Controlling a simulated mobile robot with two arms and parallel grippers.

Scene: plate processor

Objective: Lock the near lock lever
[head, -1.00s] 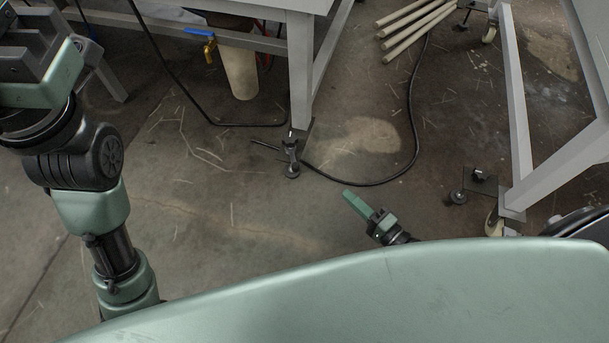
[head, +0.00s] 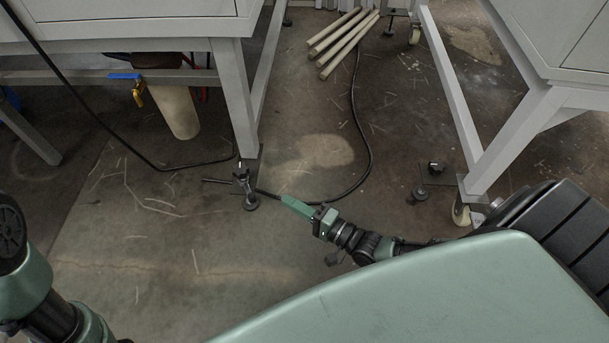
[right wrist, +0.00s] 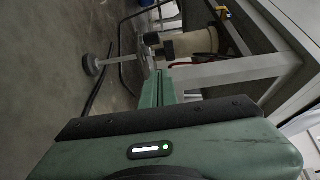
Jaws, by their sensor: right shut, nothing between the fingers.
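My right gripper (head: 290,202) is shut and empty, low over the floor with its green fingers pointing up-left toward the foot of the nearest table leg. A dark lever-like fitting (head: 240,172) sits at that foot, above a round foot pad (head: 250,202); I cannot tell for sure that it is the near lock lever. The fingertips appear short of it, to its right. In the right wrist view the shut fingers (right wrist: 158,80) point toward a dark fitting (right wrist: 152,40) and the round pad (right wrist: 92,66). My left gripper is out of view.
A light table leg (head: 235,105) stands above the fitting. A black cable (head: 368,140) curves over the floor close to my fingers. A blue-handled valve (head: 125,76) and a pale cylinder (head: 175,112) are under the left table. Another frame with a caster (head: 461,215) stands at right.

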